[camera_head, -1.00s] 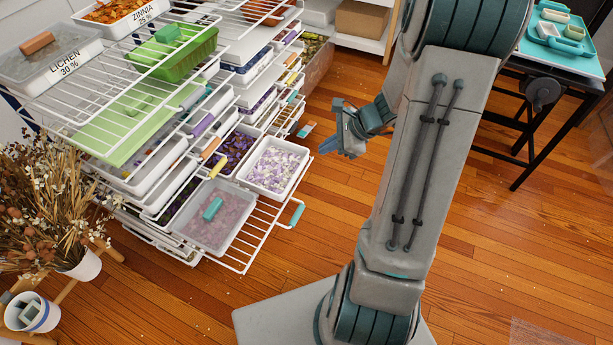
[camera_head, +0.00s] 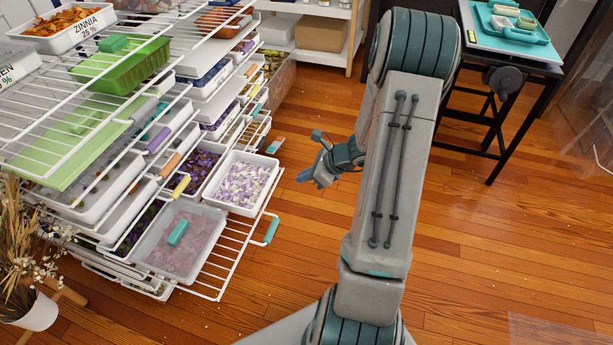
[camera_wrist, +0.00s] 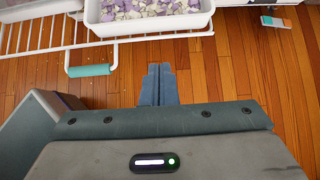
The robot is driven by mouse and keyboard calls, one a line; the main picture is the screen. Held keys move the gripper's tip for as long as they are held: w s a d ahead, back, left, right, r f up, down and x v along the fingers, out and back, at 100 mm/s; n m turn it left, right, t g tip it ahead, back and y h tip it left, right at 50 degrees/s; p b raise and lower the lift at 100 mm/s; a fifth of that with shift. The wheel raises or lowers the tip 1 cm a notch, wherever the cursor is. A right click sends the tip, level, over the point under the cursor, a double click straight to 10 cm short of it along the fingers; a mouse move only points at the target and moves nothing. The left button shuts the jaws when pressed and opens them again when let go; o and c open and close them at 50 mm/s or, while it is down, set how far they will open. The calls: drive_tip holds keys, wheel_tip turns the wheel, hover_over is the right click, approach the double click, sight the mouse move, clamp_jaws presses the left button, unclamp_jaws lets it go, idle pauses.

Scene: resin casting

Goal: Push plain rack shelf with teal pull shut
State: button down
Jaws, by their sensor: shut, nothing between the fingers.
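The wire rack shelf (camera_head: 222,277) with the teal pull (camera_head: 272,230) sticks out from the low part of the rack, over the floor. It carries a white tray of pale purple-and-white petals (camera_head: 243,184) and a tray of pinkish material with a teal handle (camera_head: 178,243). In the wrist view the teal pull (camera_wrist: 90,70) is at the upper left, apart from my fingers. My gripper (camera_head: 308,177) is shut and empty, to the right of the shelf in the head view. In the wrist view its fingers (camera_wrist: 160,84) point toward the shelf's front edge without visibly touching it.
Other shelves with full trays jut out above, including a green basket (camera_head: 125,78). Dried flowers in a white pot (camera_head: 35,312) stand at the lower left. A black-legged table (camera_head: 505,60) is at the upper right. Wooden floor (camera_head: 480,240) is clear to the right.

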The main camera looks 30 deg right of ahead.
sight(269, 183)
drive_tip(key=shift+w+a+f+b, duration=0.55)
drive_tip(key=shift+w+a+f, duration=0.2)
drive_tip(key=shift+w+a, duration=0.25)
drive_tip(key=shift+w+a+f+b, duration=0.55)
drive_tip(key=shift+w+a+f, duration=0.2)
drive_tip(key=shift+w+a, duration=0.25)
drive_tip(key=shift+w+a+f+b, duration=0.55)
drive_tip(key=shift+w+a+f, duration=0.2)
drive_tip(key=shift+w+a, duration=0.25)
